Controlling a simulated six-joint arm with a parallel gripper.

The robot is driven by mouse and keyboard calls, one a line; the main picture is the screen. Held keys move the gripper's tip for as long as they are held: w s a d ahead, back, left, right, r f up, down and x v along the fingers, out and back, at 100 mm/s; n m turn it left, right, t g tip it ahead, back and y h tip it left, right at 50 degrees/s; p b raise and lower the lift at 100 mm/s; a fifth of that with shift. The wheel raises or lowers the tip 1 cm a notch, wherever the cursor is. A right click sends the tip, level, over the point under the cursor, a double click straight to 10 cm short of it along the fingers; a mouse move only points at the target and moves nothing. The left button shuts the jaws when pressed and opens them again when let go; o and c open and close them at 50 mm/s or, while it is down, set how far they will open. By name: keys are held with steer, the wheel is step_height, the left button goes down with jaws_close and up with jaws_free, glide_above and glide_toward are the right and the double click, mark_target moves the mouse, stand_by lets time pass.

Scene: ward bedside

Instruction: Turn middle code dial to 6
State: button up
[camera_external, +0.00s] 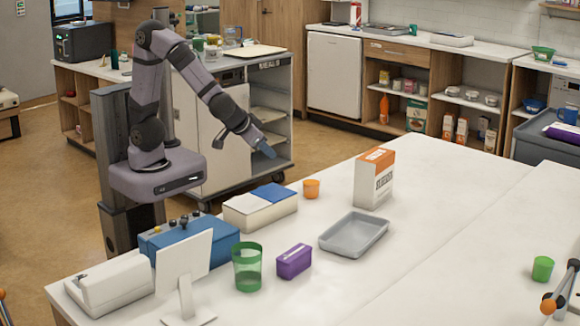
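A blue box (205,232) stands at the front left of the white table, with several small knobs on its top edge. One of the knobs near the middle (173,223) looks dark; which one is the middle code dial, and any digits on them, are too small to tell. A white panel on a stand hides part of the box's front. My gripper (267,151) is raised in the air, behind and to the right of the box, well apart from it. Its fingers are too small to show whether they are open, and I see nothing held.
On the table are a white panel on a stand (184,262), a white device (112,288), a green cup (247,268), a purple box (294,261), a white-and-blue box (262,209), an orange cup (311,188), a grey tray (353,248) and a carton (373,180). The table's right side is mostly clear.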

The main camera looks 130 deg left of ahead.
steer(key=w+d+r+m+t+h+p, duration=0.15)
steer(key=w+d+p, duration=0.35)
steer(key=d, duration=0.5)
steer(key=m+t+h+p, duration=0.3)
steer(key=m+h+p, duration=0.15)
steer(key=p, duration=0.45)
glide_toward(184, 216)
steer(key=shift+p+x, duration=0.35)
steer(key=shift+x, duration=3.3)
jaws_close()
